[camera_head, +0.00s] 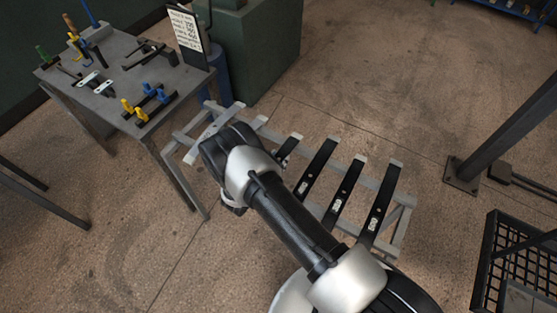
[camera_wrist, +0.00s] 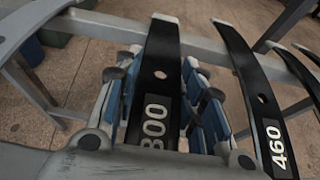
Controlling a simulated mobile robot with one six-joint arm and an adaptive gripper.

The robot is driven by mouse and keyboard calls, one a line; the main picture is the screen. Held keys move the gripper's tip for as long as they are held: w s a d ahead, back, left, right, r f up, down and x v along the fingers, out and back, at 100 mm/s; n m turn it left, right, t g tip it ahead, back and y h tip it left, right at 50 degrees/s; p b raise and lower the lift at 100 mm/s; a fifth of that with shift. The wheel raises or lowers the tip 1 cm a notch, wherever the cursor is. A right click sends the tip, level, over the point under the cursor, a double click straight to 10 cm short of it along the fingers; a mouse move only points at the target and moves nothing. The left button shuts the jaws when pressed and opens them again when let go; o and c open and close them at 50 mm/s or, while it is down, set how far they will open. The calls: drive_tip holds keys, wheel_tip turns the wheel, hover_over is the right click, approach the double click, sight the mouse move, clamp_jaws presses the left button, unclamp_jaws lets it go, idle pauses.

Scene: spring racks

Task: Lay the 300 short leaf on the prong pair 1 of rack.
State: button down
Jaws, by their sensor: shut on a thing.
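The 300 short leaf (camera_wrist: 161,55) is a dark flat bar with a hole and a white 300 label. In the wrist view it lies between the blue-padded fingers of my gripper (camera_wrist: 158,88), which is shut on it. Its far end overlaps the grey rail of the rack (camera_wrist: 112,24); I cannot tell whether it touches. The leaf marked 460 (camera_wrist: 252,75) lies just right of the 300 leaf.
More dark leaves (camera_head: 345,190) lie side by side on the rack to the right. A grey workbench (camera_head: 125,70) with tools and a sign (camera_head: 186,29) stands at the left. A black wire crate (camera_head: 486,262) and a dark post (camera_head: 505,105) are at the right.

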sight(277, 161)
drive_tip(key=shift+w+r, duration=0.1)
drive_tip(key=shift+r, duration=0.1)
wheel_tip(277, 161, up, 20)
drive_tip(key=p, duration=0.3)
drive_tip(key=shift+f, duration=0.15)
